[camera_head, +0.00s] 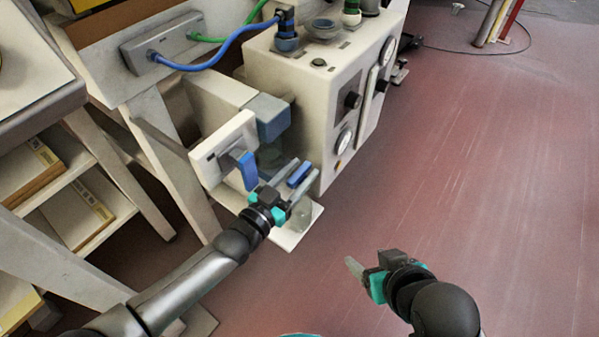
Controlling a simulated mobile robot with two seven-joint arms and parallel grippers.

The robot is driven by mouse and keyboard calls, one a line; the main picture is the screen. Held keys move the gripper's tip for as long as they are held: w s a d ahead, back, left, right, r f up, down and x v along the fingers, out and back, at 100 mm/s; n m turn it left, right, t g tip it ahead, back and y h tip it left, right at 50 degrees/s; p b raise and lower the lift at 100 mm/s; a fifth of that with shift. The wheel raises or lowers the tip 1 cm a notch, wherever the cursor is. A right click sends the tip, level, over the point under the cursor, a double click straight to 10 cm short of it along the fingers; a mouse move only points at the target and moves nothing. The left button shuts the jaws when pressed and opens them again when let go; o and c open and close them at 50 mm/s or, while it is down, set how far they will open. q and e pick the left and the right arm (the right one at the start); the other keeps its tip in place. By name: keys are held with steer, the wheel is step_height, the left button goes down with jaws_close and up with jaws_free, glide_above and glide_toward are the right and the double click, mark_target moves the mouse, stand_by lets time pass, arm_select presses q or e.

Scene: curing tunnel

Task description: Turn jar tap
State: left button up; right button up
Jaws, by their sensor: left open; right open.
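A blue lever (244,167) stands out from the front of a white boxy panel (225,148), below a blue-grey block (268,117). It looks like the tap, though its link to a jar is unclear. My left gripper (304,172) is open just right of the lever, apart from it in the picture. A short blue bar (299,174) shows between its fingers; I cannot tell whether they touch it. A clear glass-like jar (301,215) is partly hidden below the gripper, over a white ledge (291,239). My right gripper (366,264) is open and empty over the floor.
A white machine (307,77) with dials and knobs stands behind the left gripper. Blue (215,58) and green hoses run to a grey box (160,45). Shelves (60,190) fill the left side. The red floor (480,170) at right is mostly clear.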

arm_select(q)
steer(key=shift+c, duration=0.2)
jaws_close()
stand_by(0.3)
